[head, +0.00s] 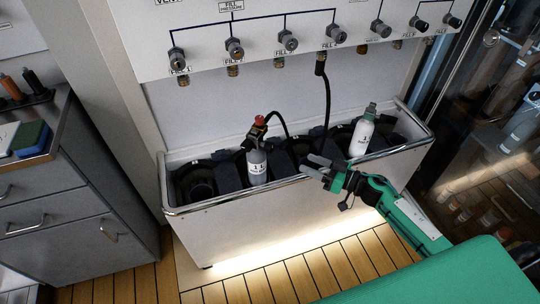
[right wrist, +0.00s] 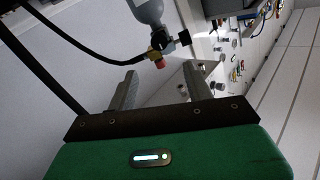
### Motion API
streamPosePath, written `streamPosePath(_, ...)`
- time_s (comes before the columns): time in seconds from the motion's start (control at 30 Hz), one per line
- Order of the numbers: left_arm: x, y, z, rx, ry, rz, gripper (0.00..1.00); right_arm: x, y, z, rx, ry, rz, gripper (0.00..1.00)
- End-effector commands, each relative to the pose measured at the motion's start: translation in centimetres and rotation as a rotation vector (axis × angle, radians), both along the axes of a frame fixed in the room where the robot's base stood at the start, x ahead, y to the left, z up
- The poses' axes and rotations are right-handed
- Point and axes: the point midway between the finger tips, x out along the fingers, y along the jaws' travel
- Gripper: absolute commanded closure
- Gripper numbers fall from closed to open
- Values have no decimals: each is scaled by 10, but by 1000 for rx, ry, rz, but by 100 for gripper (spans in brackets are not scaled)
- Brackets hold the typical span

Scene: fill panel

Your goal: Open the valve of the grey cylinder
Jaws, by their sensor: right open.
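The grey cylinder (head: 257,168) stands upright in the white trough below the panel. Its valve (head: 258,128) on top has a red part and a black fitting, with a black hose joined to it. In the right wrist view the cylinder (right wrist: 148,12) appears upside down, and its valve (right wrist: 160,50) shows a red-orange end and a black knob just beyond the fingertips. My right gripper (head: 309,165) is open and empty, to the right of the grey cylinder and apart from it. Its two fingers (right wrist: 160,76) show in the wrist view with nothing between them. My left gripper is not in view.
A white cylinder (head: 361,138) stands at the trough's right. The trough's metal front rim (head: 220,198) runs beneath my right gripper. The panel (head: 200,58) above carries several knobs and ports. A black hose (head: 326,105) hangs from one port. A grey cabinet (head: 80,200) stands left.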

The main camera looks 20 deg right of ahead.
Motion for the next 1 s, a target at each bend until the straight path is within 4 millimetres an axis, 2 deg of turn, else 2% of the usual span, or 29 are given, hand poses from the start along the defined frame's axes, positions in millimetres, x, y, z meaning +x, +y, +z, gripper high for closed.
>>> streamPosePath(0.6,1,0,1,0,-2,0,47,81,78,0,4,0,-3,48)
streamPosePath(0.8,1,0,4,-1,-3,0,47,94,90,0,1,1,-4,48)
streamPosePath(1.0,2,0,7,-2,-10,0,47,96,92,0,1,1,-3,48)
